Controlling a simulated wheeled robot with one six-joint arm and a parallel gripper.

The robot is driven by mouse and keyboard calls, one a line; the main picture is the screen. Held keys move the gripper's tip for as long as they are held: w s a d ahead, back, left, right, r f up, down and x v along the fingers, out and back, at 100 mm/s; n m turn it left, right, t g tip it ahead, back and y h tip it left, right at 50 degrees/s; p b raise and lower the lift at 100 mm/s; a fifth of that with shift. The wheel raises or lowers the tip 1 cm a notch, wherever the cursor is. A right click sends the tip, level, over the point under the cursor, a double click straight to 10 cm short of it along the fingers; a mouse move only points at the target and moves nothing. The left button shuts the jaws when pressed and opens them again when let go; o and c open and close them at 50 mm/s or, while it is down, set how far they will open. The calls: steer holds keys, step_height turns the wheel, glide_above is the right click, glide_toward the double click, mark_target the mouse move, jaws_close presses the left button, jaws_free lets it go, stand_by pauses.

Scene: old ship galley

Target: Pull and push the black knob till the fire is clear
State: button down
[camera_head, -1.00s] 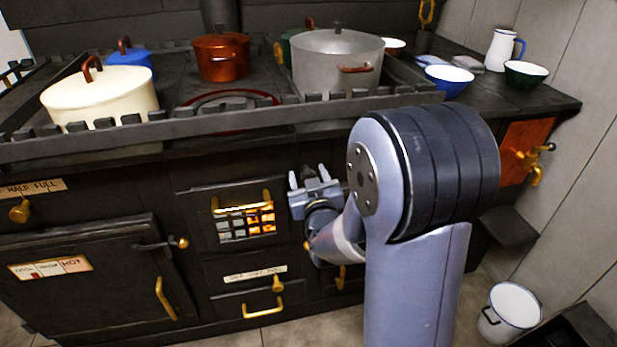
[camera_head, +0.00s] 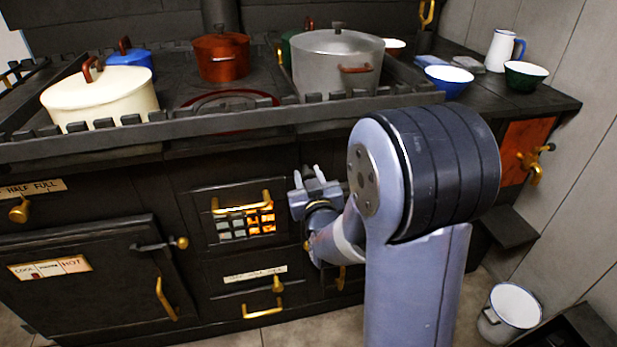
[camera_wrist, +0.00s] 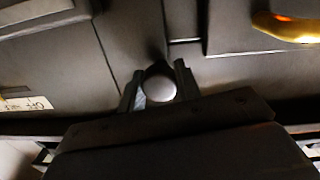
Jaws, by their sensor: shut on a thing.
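My gripper (camera_head: 309,176) is at the stove front, just right of the fire grate. In the wrist view its two fingers (camera_wrist: 157,88) are shut on the black knob (camera_wrist: 160,88), whose round face looks pale and shiny with a dark edge. In the head view I cannot make out the knob at the gripper. The fire grate (camera_head: 245,222) has a brass handle above it. Its right cells glow orange and yellow, while its left cells look grey-green and dull.
A brass handle (camera_wrist: 285,27) is at the wrist view's upper right. An oven door (camera_head: 90,285) with a latch is at left. Several pots, including a grey one (camera_head: 337,62), stand on the stove top. A white bucket (camera_head: 512,310) is on the floor at right.

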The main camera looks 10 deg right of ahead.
steer(key=s+b, duration=0.2)
steer(key=s, duration=0.4)
steer(key=shift+s+b, duration=0.3)
steer(key=c, duration=1)
jaws_free()
